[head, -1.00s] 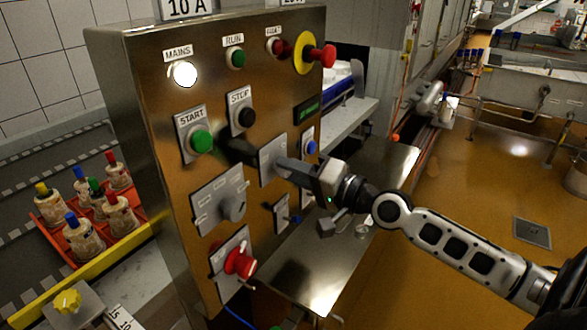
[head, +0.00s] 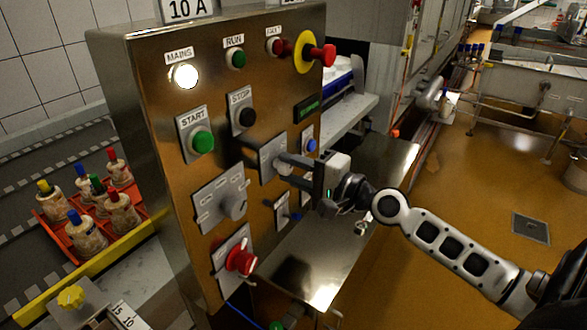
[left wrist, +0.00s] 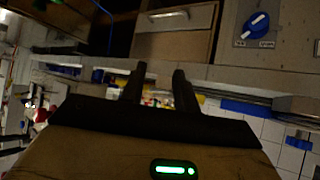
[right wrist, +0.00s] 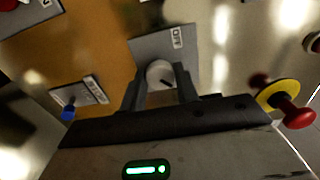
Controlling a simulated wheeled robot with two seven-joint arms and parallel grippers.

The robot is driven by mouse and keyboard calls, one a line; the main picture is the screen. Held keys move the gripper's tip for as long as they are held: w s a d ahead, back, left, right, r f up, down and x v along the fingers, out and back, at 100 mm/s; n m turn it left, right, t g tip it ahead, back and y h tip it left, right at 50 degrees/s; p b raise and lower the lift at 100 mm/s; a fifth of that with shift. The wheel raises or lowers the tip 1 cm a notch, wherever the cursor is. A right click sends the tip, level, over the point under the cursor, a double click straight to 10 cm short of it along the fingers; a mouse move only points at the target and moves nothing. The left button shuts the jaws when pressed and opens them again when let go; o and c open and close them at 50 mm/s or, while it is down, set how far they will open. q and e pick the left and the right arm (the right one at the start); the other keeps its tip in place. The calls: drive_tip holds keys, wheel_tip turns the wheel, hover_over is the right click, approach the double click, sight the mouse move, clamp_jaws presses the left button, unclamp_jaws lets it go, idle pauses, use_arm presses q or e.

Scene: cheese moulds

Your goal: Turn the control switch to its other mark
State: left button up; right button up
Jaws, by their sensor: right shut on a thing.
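The control switch is a round grey knob (right wrist: 159,73) with a dark pointer line, on a grey plate (right wrist: 150,46) with an OFF label in the right wrist view. In the head view its plate (head: 268,152) sits mid-panel, with the knob largely hidden by my fingers. My right gripper (right wrist: 160,84) is shut on this knob, one finger on each side; it also shows in the head view (head: 284,167). The plate's other mark is not readable. My left gripper (left wrist: 160,72) is open and empty in the left wrist view, and outside the head view.
The steel panel (head: 140,95) also carries a green START button (head: 201,141), a black STOP button (head: 246,117), a grey selector (head: 233,206), a red rotary switch (head: 241,261) and a red emergency button (head: 325,55). An orange crate (head: 124,227) of bottles stands left.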

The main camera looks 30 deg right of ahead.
drive_tip(key=shift+r, duration=0.1)
drive_tip(key=o, duration=1)
drive_tip(key=shift+c, duration=0.2)
use_arm(q)
drive_tip(key=shift+w+r, duration=0.15)
drive_tip(key=shift+r, duration=0.05)
use_arm(e)
drive_tip(key=shift+s+d+f+b, duration=0.2)
drive_tip(key=shift+s+f+b, duration=0.05)
drive_tip(key=shift+s+b, duration=0.15)
use_arm(q)
drive_tip(key=f+b, duration=0.1)
drive_tip(key=b, duration=0.1)
drive_tip(key=d+f+b, duration=0.1)
drive_tip(key=b, duration=0.1)
drive_tip(key=f+b, duration=0.1)
drive_tip(key=b, duration=0.1)
drive_tip(key=shift+w+d+t+h+b, duration=0.2)
drive_tip(key=shift+w+t+h+b, duration=0.05)
drive_tip(key=shift+t+h+b, duration=0.05)
use_arm(e)
drive_tip(key=v, duration=1.5)
drive_tip(key=shift+r, duration=0.2)
use_arm(q)
drive_tip(key=shift+f, duration=0.1)
use_arm(e)
drive_tip(key=shift+a, duration=0.1)
